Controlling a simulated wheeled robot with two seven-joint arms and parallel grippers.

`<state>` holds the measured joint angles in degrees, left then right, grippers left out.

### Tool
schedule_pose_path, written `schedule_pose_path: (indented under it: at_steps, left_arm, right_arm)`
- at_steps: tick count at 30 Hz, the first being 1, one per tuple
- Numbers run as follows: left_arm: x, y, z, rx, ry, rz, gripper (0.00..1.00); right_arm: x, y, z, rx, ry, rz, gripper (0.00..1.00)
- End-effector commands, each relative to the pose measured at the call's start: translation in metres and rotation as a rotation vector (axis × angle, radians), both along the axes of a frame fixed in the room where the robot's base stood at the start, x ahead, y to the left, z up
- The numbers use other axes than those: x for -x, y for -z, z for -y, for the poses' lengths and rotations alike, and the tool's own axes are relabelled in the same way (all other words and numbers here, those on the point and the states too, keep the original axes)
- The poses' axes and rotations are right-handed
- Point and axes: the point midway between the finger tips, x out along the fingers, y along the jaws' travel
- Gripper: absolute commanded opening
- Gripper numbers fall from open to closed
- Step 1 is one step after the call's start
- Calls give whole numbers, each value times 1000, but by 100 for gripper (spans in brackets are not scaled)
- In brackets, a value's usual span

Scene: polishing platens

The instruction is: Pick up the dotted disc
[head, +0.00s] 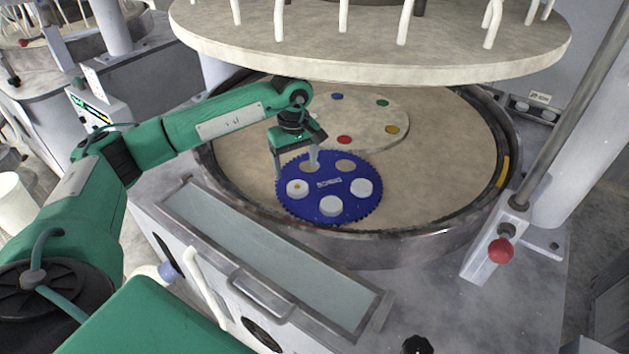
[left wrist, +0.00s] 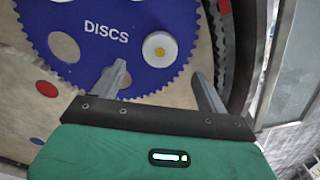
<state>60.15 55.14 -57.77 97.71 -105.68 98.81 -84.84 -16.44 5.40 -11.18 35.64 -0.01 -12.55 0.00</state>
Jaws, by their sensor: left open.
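The dotted disc (head: 297,189) is white with a small yellow-orange dot. It lies in the left opening of a blue toothed carrier (head: 320,184) on the round beige platen. It also shows in the left wrist view (left wrist: 159,49), beyond the fingertips and between their lines. My left gripper (head: 296,172) is open and empty, just behind and above the dotted disc. In the left wrist view its two fingers (left wrist: 158,70) are spread apart, and one overlaps the carrier. Two plain white discs (head: 331,207) (head: 362,188) lie in other carrier openings. My right gripper is not in view.
Behind the carrier lies a beige round plate (head: 360,118) with red, blue, green and yellow spots. A large upper plate (head: 370,40) with white rods hangs above. A raised metal rim (head: 400,246) surrounds the platen. A red knob (head: 501,250) stands at right.

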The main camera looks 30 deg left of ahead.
Motion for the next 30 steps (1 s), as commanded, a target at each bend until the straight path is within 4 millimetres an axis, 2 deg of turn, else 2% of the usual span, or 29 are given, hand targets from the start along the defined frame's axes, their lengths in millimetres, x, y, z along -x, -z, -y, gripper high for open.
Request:
schedule_pose_path:
  at_steps: [1, 3, 6, 11, 18, 22, 28, 29, 30]
  left_arm:
    - [1, 3, 0, -1, 0, -4, 76]
    - [1, 11, 0, 0, 0, -5, 76]
    - [0, 19, 0, 0, 1, -4, 76]
    - [-1, 31, 0, 0, -1, -5, 76]
    - [-3, 61, 0, 0, 0, -4, 76]
    - [-3, 70, 0, 0, 0, -2, 76]
    - [-2, 73, 0, 0, 1, -4, 76]
    - [-2, 73, 0, 0, 1, -4, 73]
    - [-2, 73, 0, 0, 1, -4, 65]
  right_arm:
    - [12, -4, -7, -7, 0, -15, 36]
    - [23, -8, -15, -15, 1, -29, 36]
    - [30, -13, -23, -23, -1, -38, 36]
    - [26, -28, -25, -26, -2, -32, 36]
    - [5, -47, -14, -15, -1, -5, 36]
    - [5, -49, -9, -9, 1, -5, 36]
    - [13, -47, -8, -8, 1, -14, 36]
    - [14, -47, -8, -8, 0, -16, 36]
    - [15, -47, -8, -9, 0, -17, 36]
